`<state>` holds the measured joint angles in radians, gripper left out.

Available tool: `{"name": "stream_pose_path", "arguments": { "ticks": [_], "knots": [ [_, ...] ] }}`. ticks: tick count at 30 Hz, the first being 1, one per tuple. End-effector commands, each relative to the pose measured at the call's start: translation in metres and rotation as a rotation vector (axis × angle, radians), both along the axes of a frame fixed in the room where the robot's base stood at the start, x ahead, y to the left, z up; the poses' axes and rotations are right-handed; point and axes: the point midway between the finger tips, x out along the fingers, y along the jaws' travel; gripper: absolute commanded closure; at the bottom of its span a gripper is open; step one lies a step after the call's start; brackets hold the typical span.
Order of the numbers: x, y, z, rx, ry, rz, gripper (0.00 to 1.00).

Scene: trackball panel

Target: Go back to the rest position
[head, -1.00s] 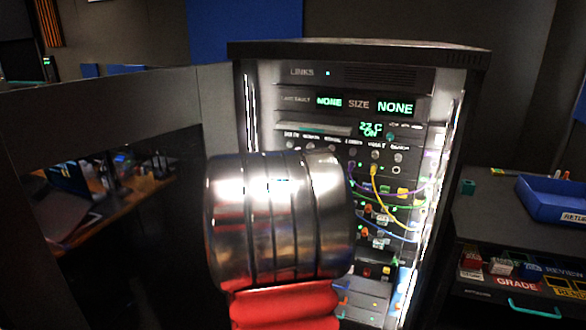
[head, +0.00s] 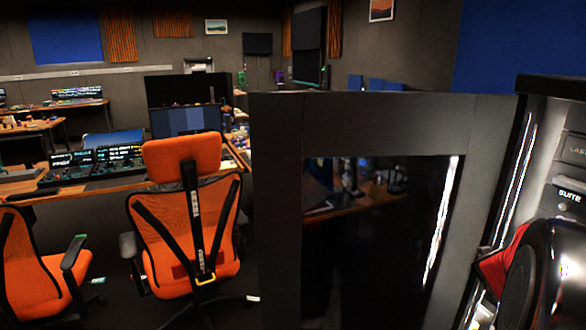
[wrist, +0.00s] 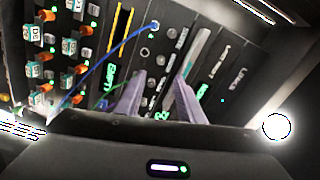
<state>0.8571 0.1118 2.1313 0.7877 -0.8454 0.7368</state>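My gripper (wrist: 159,84) shows in the wrist view as two pale purple fingers, spread apart with nothing between them. They point toward the front of the equipment rack (wrist: 150,50), which appears tilted in that view. How far the tips are from the rack face I cannot tell. In the head view my arm, black and red, shows only at the lower right edge, in front of the rack (head: 555,88). My gripper is hidden in the head view.
The rack's dark open door (head: 380,122) with a glass pane stands left of my arm. A blue cable (wrist: 110,55) and orange connectors (wrist: 33,32) are on the rack. An orange chair (head: 190,215) and a console desk (head: 105,165) stand further left.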

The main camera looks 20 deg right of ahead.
Motion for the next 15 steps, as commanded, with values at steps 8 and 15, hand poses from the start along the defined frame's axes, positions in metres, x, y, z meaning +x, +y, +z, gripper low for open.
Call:
{"name": "stream_pose_path", "arguments": {
  "ticks": [8, 15],
  "knots": [
    [0.018, 0.005, -0.023, 0.068, 0.112, 0.078, 0.65],
    [0.054, 0.041, -0.085, 0.224, 0.371, 0.321, 0.65]
  ]
}}
